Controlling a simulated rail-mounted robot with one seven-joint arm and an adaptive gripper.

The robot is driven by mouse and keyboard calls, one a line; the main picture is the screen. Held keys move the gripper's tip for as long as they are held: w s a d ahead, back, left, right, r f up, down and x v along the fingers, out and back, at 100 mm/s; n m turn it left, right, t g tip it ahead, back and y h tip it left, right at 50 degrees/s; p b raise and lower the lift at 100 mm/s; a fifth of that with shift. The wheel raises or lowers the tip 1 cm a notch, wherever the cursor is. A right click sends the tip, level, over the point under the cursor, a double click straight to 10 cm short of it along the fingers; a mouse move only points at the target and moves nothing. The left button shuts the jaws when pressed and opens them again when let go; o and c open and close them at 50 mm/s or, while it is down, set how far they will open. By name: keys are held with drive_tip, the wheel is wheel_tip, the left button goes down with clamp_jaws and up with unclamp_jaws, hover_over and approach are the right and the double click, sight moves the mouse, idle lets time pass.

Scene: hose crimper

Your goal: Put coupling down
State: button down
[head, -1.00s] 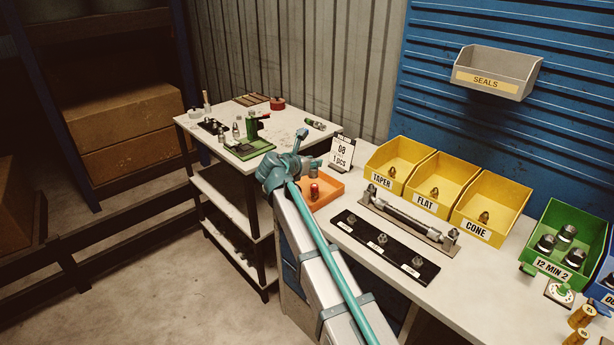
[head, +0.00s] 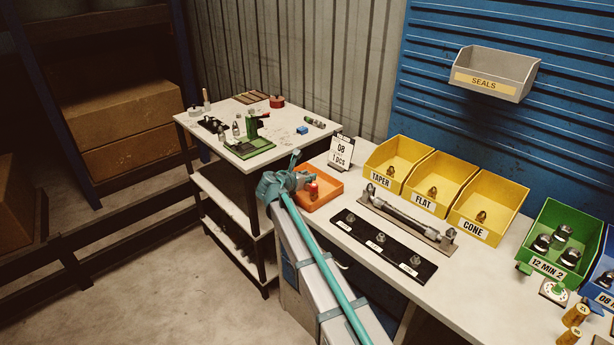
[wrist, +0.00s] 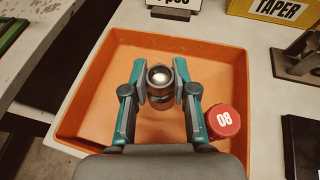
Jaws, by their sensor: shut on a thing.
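My gripper (wrist: 160,88) is shut on a metal coupling (wrist: 160,76), which shows as a round, shiny-topped piece between the two fingers in the wrist view. The coupling is over the orange tray (wrist: 87,95); I cannot tell whether it touches the tray floor. In the head view the orange tray (head: 334,186) is at the left end of the bench, and my arm partly covers it. The coupling is not clear there. A red-capped piece marked 08 (wrist: 223,122) stands in the tray to the right of my gripper.
A sign card (head: 341,152) stands behind the tray. Yellow bins (head: 396,162) and a black strip with fittings (head: 384,246) are to the right. A side table (head: 290,150) with a green press (head: 250,138) is behind on the left.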

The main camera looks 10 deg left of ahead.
drive_tip(key=c, duration=1.2)
unclamp_jaws()
drive_tip(key=shift+f, duration=0.15)
drive_tip(key=b+v, duration=0.2)
drive_tip(key=v, duration=1)
drive_tip(key=shift+r, duration=0.2)
